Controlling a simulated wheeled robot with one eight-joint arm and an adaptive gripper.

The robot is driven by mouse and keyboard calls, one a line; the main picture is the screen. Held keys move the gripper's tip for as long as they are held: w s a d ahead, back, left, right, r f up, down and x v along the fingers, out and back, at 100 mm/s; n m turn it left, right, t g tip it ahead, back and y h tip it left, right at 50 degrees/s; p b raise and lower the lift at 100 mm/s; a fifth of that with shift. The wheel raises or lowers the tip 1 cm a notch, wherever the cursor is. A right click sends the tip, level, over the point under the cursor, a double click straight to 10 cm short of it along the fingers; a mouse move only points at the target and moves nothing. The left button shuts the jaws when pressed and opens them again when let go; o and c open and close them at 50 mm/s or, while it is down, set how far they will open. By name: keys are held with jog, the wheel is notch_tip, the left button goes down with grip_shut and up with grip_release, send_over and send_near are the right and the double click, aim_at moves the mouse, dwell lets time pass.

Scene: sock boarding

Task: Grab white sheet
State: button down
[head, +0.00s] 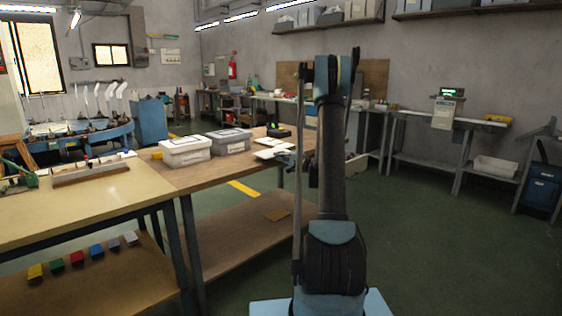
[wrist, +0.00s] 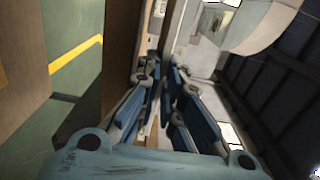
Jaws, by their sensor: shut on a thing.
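White sheets (head: 268,153) lie near the right edge of the wooden table in the head view. A pale flat surface, likely a sheet, also shows in the wrist view (wrist: 203,58), just beyond my fingers. My gripper (head: 287,157) is at that table edge, partly hidden by my own arm in the head view. In the wrist view my gripper (wrist: 166,72) has its blue fingers close together around a thin edge, which I take to be the white sheet. The exact contact is hard to see.
Two lidded grey-white boxes (head: 185,150) (head: 229,140) stand left of the sheets. A small black and green device (head: 279,131) sits behind them. A lower shelf (head: 240,235) lies under the table. The green floor to the right is open.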

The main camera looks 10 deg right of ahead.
jog(key=s+d+r, duration=0.5)
jog(key=s+d, duration=0.3)
jog(key=s, duration=0.3)
jog(key=shift+d, duration=0.2)
dwell(0.4)
